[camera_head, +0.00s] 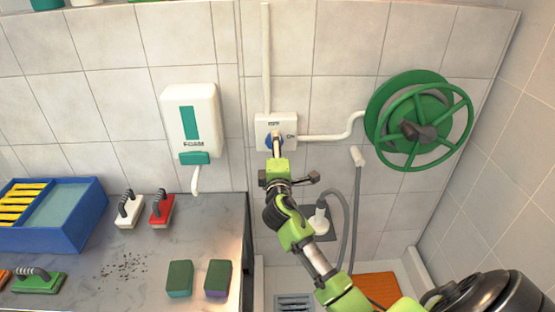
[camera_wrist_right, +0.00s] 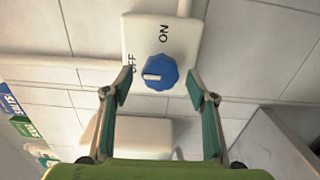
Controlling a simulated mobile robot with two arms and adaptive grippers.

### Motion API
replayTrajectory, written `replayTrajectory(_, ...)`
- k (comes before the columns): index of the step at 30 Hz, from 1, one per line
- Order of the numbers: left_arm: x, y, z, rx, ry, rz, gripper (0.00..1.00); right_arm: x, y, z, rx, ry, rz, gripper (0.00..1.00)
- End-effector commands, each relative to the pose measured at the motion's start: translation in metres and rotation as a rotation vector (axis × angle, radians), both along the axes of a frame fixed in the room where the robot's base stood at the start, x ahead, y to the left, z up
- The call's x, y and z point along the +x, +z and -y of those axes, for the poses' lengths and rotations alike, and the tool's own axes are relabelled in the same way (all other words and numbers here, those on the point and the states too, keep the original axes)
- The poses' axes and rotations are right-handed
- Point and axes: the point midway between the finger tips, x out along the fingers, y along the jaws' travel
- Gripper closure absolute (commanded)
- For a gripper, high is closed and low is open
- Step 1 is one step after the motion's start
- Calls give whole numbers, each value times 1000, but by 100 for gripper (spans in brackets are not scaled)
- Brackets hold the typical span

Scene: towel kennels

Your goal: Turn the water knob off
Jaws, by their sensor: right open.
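The water knob (camera_wrist_right: 160,74) is round and blue, on a white wall box (camera_wrist_right: 188,42) marked OFF and ON. In the wrist view its white mark is on the left side, facing the OFF word. In the head view the box (camera_head: 262,121) is on the tiled wall and the knob (camera_head: 268,141) is partly covered by my right gripper (camera_head: 276,152). In the wrist view the right gripper (camera_wrist_right: 160,90) is open, its two fingers apart below and to either side of the knob. I cannot tell whether they touch it. My left gripper is not in view.
A green hose reel (camera_head: 420,120) is right of the box, joined by a white pipe (camera_head: 335,136). A foam dispenser (camera_head: 190,115) hangs to the left. A marble counter (camera_head: 130,272) at lower left holds brushes, sponges and a blue tray (camera_head: 85,232).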

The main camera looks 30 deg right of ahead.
Motion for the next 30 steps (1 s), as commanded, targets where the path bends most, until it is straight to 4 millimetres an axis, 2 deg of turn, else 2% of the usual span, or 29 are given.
replayTrajectory(9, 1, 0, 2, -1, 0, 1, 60, -54, -1, -32, 3, 1, -1, 47)
replayTrajectory(15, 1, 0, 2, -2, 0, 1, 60, -80, 0, -47, 1, -1, 1, 47)
replayTrajectory(21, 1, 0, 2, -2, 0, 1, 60, -89, 0, -52, -1, -2, 2, 47)
replayTrajectory(30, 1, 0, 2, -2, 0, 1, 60, -89, 0, -52, -1, -2, 2, 47)
